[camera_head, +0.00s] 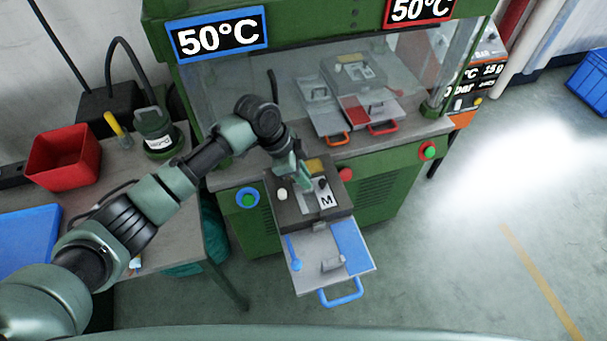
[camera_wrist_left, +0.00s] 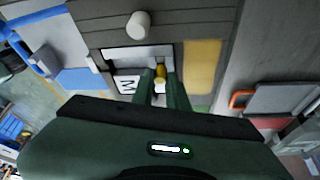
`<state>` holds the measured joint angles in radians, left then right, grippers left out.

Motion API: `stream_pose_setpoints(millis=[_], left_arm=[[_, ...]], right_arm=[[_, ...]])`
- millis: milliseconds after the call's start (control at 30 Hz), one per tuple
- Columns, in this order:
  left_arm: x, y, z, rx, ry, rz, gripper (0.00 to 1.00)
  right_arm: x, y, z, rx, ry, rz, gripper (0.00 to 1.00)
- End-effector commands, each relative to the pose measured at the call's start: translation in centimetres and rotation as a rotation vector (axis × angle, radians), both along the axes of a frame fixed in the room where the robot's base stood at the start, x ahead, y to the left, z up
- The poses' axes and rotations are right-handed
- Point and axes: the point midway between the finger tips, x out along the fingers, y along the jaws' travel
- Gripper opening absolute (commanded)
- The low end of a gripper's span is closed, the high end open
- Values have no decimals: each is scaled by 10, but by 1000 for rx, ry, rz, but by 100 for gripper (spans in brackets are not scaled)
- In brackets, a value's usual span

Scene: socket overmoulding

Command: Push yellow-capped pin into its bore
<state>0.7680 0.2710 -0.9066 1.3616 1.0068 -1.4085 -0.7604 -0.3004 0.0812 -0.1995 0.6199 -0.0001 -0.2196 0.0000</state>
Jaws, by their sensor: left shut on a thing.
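The yellow-capped pin (camera_wrist_left: 160,74) shows between the fingers of my left gripper (camera_wrist_left: 161,88) in the left wrist view. The gripper is shut on it, right over the dark mould block (camera_wrist_left: 105,35). In the head view my left gripper (camera_head: 304,184) reaches down to the top of the mould block (camera_head: 285,213), beside the plate marked M (camera_head: 326,200). The fingers hide the pin in the head view. The bore is hidden, so I cannot tell how deep the pin sits. My right gripper is out of view.
A white knob (camera_head: 282,195) and a yellow pad (camera_head: 315,165) are on the block. A tray with a blue handle (camera_head: 341,299) extends in front. The green press (camera_head: 375,165) stands behind, with another mould (camera_head: 350,105) inside. A red bin (camera_head: 64,158) sits on the left table.

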Motion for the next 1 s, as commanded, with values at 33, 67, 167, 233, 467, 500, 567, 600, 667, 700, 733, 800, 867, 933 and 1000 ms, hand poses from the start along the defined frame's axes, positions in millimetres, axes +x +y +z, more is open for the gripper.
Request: stream_pose_setpoints(millis=[33, 67, 167, 233, 467, 500, 567, 600, 667, 700, 733, 800, 867, 933, 1000], left_arm=[[0, 0, 0, 0, 0, 0, 0], [0, 0, 0, 0, 0, 0, 0], [0, 0, 0, 0, 0, 0, 0], [0, 0, 0, 0, 0, 0, 31], [0, 0, 0, 0, 0, 0, 40], [0, 0, 0, 0, 0, 0, 40], [0, 0, 0, 0, 0, 0, 40], [0, 1, 1, 0, 0, 0, 40], [0, 2, 4, 0, -1, 0, 40], [1, 4, 8, -1, -2, 1, 40], [1, 6, 11, -1, -2, 2, 40], [1, 10, 22, -2, -4, 1, 40], [1, 14, 32, -1, -5, 0, 40], [0, 19, 43, -1, -3, 0, 40], [0, 23, 54, -1, -5, 0, 40]], right_arm=[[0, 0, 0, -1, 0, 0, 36], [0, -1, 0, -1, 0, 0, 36], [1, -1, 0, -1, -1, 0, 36], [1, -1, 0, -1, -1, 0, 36], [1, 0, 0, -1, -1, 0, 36], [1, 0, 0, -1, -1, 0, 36], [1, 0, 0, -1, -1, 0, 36], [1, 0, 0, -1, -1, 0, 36], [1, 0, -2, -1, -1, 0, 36], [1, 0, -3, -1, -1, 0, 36], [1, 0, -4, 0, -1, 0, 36], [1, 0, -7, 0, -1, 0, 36], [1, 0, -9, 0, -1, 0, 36], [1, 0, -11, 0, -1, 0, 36], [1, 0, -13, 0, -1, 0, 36]])
